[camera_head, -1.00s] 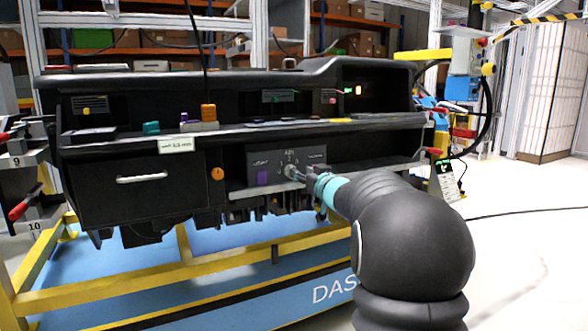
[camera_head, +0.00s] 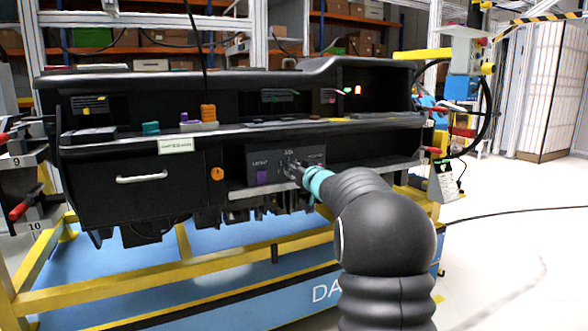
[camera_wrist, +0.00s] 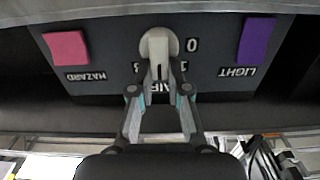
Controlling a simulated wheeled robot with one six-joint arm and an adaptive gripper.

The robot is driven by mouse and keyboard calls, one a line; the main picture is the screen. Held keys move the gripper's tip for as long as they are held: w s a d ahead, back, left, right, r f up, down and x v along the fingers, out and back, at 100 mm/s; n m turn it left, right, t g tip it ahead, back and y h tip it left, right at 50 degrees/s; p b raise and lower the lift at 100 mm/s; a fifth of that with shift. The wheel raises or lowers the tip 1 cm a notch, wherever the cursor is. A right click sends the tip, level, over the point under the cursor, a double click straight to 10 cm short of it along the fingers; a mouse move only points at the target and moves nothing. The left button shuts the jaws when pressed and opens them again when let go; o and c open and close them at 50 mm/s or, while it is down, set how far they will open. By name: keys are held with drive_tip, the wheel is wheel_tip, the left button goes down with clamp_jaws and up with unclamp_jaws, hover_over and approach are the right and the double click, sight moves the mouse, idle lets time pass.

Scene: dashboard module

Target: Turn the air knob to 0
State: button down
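The air knob (camera_wrist: 158,47) is a pale grey knob on the dark control panel (camera_wrist: 108,52). In the upside-down wrist view, its bar points down toward the partly covered AIR label, with the 0 mark (camera_wrist: 191,45) to its right. A 1 and a 3 show beside the bar; the mark behind it is hidden. My gripper (camera_wrist: 159,77) has its fingertips on both sides of the bar and looks shut on it, though contact is hard to see. In the head view, my gripper (camera_head: 298,171) reaches the panel from the right and hides most of the knob.
A pink hazard button (camera_wrist: 67,48) and a purple light button (camera_wrist: 256,40) flank the knob. A ledge (camera_head: 250,190) runs below the panel and a shelf (camera_head: 380,121) above it. An orange knob (camera_head: 217,174) and a drawer (camera_head: 142,190) are further left.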

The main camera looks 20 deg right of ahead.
idle(0.4)
drive_tip(key=shift+a+f+n+b, duration=0.3)
drive_tip(key=shift+n+b, duration=1.05)
drive_tip(key=shift+n, duration=1.65)
drive_tip(key=shift+a+f+n+b, duration=0.3)
drive_tip(key=shift+n+b, duration=1.1)
drive_tip(key=shift+n, duration=1.6)
drive_tip(key=shift+a+f+n+b, duration=0.15)
drive_tip(key=shift+a+n+b, duration=0.2)
drive_tip(key=shift+n+b, duration=1.85)
drive_tip(key=shift+n+p, duration=0.85)
drive_tip(key=shift+n, duration=0.05)
drive_tip(key=c, duration=1.4)
unclamp_jaws()
drive_tip(key=shift+o, duration=1.4)
drive_tip(key=shift+w+f, duration=0.1)
drive_tip(key=shift+f, duration=0.05)
